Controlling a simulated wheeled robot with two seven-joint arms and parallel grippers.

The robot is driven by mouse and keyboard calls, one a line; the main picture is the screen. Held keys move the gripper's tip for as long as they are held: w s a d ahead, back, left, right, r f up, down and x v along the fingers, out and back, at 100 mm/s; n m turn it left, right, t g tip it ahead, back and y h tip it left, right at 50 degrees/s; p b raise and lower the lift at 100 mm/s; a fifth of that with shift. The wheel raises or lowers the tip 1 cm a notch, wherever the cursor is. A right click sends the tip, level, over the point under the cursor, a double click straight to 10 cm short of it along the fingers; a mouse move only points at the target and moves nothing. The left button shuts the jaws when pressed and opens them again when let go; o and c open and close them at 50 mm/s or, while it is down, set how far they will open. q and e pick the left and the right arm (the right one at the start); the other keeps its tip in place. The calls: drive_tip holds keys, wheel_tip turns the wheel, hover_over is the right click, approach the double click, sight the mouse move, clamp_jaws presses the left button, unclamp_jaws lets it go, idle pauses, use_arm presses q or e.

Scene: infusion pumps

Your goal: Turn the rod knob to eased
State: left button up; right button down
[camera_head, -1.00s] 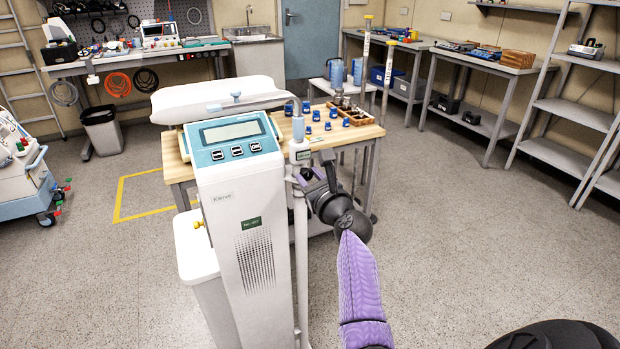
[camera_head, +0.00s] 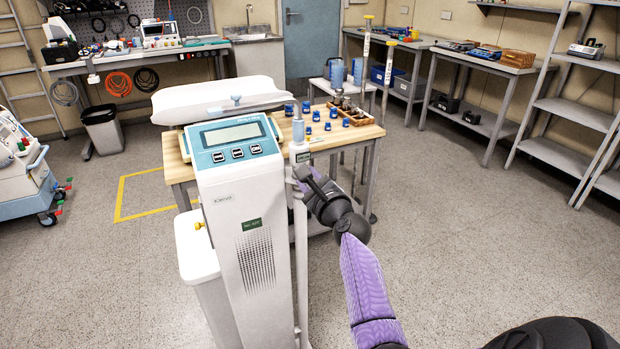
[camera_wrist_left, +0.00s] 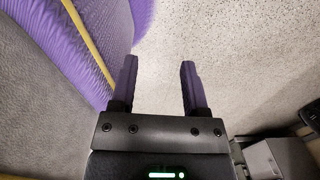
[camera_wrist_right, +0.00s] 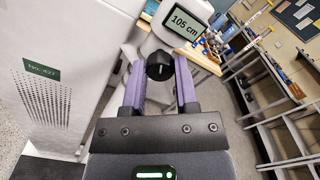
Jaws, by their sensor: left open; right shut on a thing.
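The rod knob (camera_wrist_right: 160,67) is black and round with a pale line on its face, in the right wrist view. My right gripper (camera_wrist_right: 154,85) has its two purple fingers on either side of the knob and is shut on it. A white housing with a display (camera_wrist_right: 187,21) reading "105 cm" sits just behind. In the head view my right gripper (camera_head: 308,178) is at the upright rod (camera_head: 300,240) and hides the knob. My left gripper (camera_wrist_left: 160,82) is open and empty over bare floor in the left wrist view.
A tall white machine (camera_head: 245,230) with a blue panel stands left of the rod. Behind it is a wooden-topped table (camera_head: 350,136) with small blue items and a tray. Open floor (camera_head: 480,230) lies to the right, with shelves (camera_head: 570,110) beyond.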

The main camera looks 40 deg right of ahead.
use_arm(q)
drive_tip(key=shift+w+d+r+p, duration=0.55)
drive_tip(key=shift+w+r+p, duration=0.15)
drive_tip(key=shift+w, duration=0.15)
use_arm(e)
drive_tip(key=n, duration=1.2)
drive_tip(key=shift+f+n, duration=0.15)
drive_tip(key=shift+n, duration=0.15)
use_arm(q)
drive_tip(key=shift+s, duration=0.1)
use_arm(e)
drive_tip(key=shift+c, duration=1.8)
unclamp_jaws()
use_arm(q)
drive_tip(key=shift+s+a, duration=0.2)
drive_tip(key=shift+s, duration=0.25)
